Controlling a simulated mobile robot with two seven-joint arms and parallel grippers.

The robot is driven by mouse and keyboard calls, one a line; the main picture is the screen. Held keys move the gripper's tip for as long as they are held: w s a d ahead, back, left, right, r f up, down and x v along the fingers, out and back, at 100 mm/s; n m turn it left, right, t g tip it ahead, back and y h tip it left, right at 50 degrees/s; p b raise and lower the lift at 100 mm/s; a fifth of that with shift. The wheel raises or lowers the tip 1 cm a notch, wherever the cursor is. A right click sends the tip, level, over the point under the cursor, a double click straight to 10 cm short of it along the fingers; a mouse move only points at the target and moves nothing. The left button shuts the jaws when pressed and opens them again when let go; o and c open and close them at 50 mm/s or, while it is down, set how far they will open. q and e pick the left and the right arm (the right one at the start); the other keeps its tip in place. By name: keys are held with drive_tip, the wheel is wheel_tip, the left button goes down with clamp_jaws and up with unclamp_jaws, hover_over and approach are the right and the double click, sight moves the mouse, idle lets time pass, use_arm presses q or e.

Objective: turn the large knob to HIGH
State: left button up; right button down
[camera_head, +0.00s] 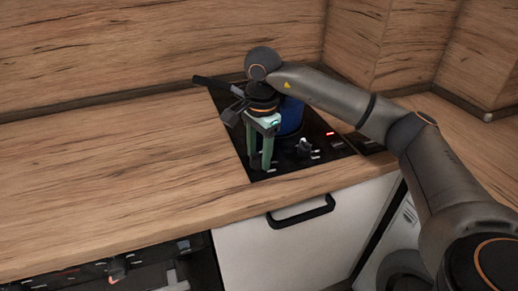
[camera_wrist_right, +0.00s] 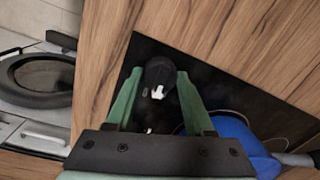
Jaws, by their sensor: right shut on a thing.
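The black cooktop (camera_head: 318,154) is set into the wooden counter. My right gripper (camera_head: 260,165) points down at its front left part, with its green fingers spread around the large knob. In the right wrist view, the large knob (camera_wrist_right: 158,76) is dark with white marks and sits between the fingertips of my right gripper (camera_wrist_right: 159,88). In the head view the fingers hide this knob. Another small knob (camera_head: 304,146) with a pale mark stands free to the right. The setting labels are too small to read. My left gripper is out of view.
A blue pot (camera_head: 291,115) stands on the cooktop just behind my right gripper. A dark handle (camera_head: 214,83) sticks out behind at the left. A red display (camera_head: 330,133) glows at the right. The counter to the left (camera_head: 120,165) is clear.

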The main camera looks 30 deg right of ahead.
drive_tip(key=m, duration=0.2)
drive_tip(key=shift+r+m+p, duration=0.1)
drive_tip(key=shift+m+p, duration=0.25)
drive_tip(key=shift+m, duration=0.55)
drive_tip(key=shift+m+p, duration=0.3)
drive_tip(key=shift+m, duration=0.6)
drive_tip(key=m, duration=0.3)
drive_tip(key=shift+m+p, duration=0.3)
drive_tip(key=shift+p, duration=0.1)
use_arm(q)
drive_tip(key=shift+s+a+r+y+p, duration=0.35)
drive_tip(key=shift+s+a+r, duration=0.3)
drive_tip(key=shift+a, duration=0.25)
use_arm(e)
drive_tip(key=m, duration=0.4)
drive_tip(key=shift+h, duration=0.3)
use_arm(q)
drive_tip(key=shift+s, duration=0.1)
use_arm(e)
drive_tip(key=shift+c, duration=1.4)
unclamp_jaws()
drive_tip(key=shift+a, duration=0.1)
